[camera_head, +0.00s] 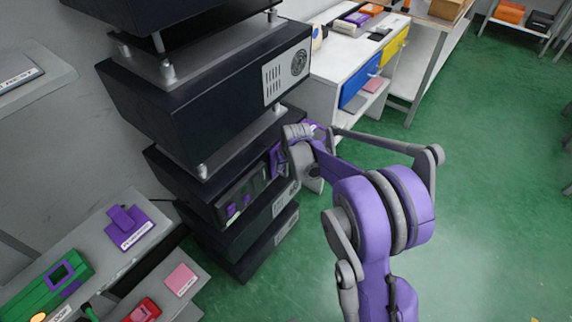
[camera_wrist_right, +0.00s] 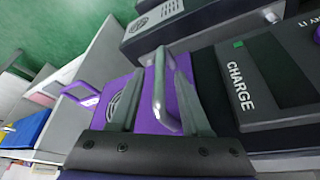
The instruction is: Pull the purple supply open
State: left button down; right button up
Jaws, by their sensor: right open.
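The purple supply (camera_wrist_right: 143,118) has a purple front with a round vent grille and a pale metal bar handle (camera_wrist_right: 158,92). It sits in a dark rack stack; in the head view only a purple part (camera_head: 275,160) shows beside my right gripper (camera_head: 288,150). In the right wrist view the gripper's (camera_wrist_right: 155,70) two grey fingers are open, one on each side of the handle. I cannot tell whether either finger touches it. My left gripper is in no view.
A black unit marked CHARGE (camera_wrist_right: 262,85) adjoins the supply. Black stacked units (camera_head: 205,85) rise above it. A white bench (camera_head: 335,75) with blue and yellow drawers stands behind. A grey table (camera_head: 95,245) with labelled items is at the lower left. Green floor (camera_head: 485,190) is open at right.

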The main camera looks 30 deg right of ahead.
grip_shut()
dwell(1.4)
